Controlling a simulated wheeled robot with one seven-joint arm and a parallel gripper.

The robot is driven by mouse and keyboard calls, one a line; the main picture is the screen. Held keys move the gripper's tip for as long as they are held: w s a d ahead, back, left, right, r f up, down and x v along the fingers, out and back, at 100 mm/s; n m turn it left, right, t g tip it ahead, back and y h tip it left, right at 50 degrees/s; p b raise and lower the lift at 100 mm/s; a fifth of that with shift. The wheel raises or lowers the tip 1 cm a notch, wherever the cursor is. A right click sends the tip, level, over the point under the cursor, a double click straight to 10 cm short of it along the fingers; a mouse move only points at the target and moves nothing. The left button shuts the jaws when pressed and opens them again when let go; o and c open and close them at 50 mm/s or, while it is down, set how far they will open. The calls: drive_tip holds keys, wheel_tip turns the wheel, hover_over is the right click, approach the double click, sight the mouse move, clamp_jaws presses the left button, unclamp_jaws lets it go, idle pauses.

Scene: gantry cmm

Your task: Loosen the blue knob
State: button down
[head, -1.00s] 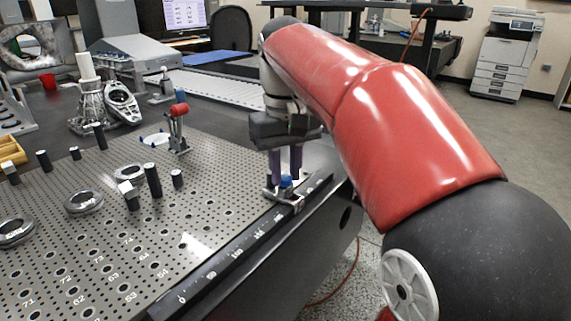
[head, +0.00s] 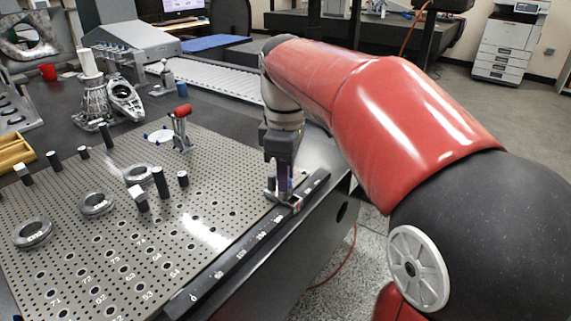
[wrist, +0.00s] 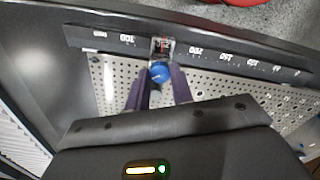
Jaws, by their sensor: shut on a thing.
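The blue knob (wrist: 159,72) sits on a small metal slider on the black ruled rail, in the wrist view. The two purple fingers of my gripper (wrist: 160,80) reach down on either side of it and are shut on it. In the head view my gripper (head: 282,182) points straight down over the slider (head: 285,201) at the plate's right edge. There one finger lies in front of the other, and the knob is largely hidden by them.
The black rail (head: 235,255) with white numbers runs along the perforated plate (head: 195,235). Rings (head: 96,203) and dark posts (head: 160,182) stand on the plate to the left. A red-knobbed stand (head: 181,125) is behind. The plate near my gripper is clear.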

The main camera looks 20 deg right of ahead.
drive_tip(key=n+p, duration=0.1)
drive_tip(key=n, duration=0.2)
drive_tip(key=shift+r+n, duration=0.1)
drive_tip(key=shift+n, duration=1.6)
drive_tip(key=c, duration=1.2)
unclamp_jaws()
drive_tip(key=shift+r, duration=3.85)
